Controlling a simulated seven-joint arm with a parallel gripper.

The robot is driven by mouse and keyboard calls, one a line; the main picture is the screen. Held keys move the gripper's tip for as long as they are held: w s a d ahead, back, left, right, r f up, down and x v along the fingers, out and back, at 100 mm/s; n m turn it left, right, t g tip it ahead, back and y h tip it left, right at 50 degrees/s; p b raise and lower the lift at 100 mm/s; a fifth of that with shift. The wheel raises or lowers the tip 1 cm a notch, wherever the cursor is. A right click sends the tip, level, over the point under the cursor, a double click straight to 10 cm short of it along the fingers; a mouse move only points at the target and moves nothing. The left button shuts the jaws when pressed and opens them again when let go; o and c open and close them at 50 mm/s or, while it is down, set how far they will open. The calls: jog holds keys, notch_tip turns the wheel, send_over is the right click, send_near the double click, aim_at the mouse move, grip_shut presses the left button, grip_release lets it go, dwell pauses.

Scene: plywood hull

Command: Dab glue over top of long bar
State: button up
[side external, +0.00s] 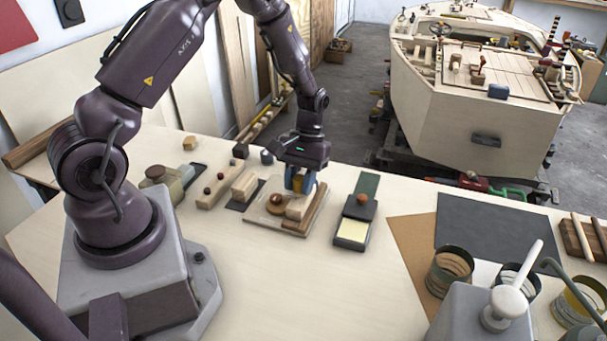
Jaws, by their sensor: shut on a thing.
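My gripper (299,184) points down over a pale board (258,215) on the bench. On the board are a round brown wooden piece (276,201), a pale wooden block (298,208) just below the fingers, and a long brown bar (315,210) along the right side. I cannot tell whether the held piece touches the block. No glue can be made out on either bar.
Right of the board is a dark tray with a pale yellow pad (353,229) and a green strip (367,186) behind. Cans (450,272) and a grey container with a white-handled tool (508,300) stand front right. The front middle bench is clear.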

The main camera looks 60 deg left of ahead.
jog(key=shift+s+d, duration=1.15)
notch_tip(320, 180, up, 6)
jog(key=shift+r, duration=0.25)
jog(key=shift+f, duration=0.1)
dwell(0.4)
